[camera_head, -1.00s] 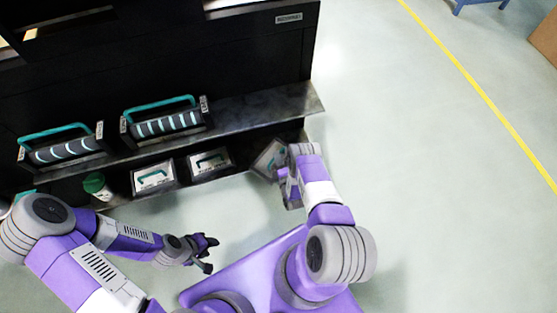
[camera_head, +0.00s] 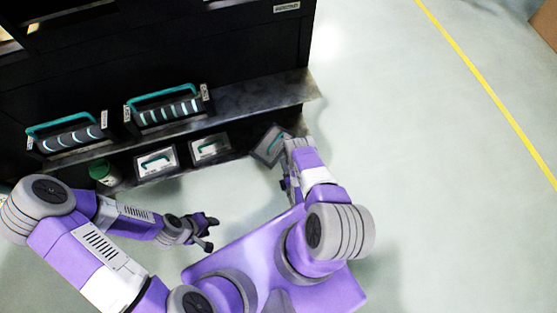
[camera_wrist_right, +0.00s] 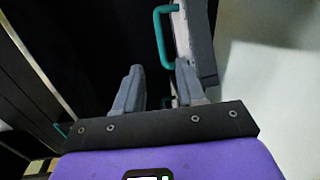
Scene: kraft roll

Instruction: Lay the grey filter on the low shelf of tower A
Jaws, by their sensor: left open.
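A grey filter (camera_head: 268,146) with a teal handle sits tilted at the right end of the low shelf (camera_head: 230,158). In the right wrist view the filter (camera_wrist_right: 205,45) is nearly edge-on, with its handle (camera_wrist_right: 160,38) to the left. My right gripper (camera_head: 290,168) is beside it; its fingers (camera_wrist_right: 160,72) stand apart with a dark gap between them. The right finger overlaps the filter in that view; contact cannot be told. My left gripper (camera_head: 212,233) is open and empty over the floor, in front of the shelf.
Two similar handled panels, one left (camera_head: 157,162) and one right (camera_head: 210,147), and a green-lidded jar (camera_head: 104,172) are along the low shelf. Two striped cartridges (camera_head: 70,139) (camera_head: 165,113) in black holders stand on the ledge above.

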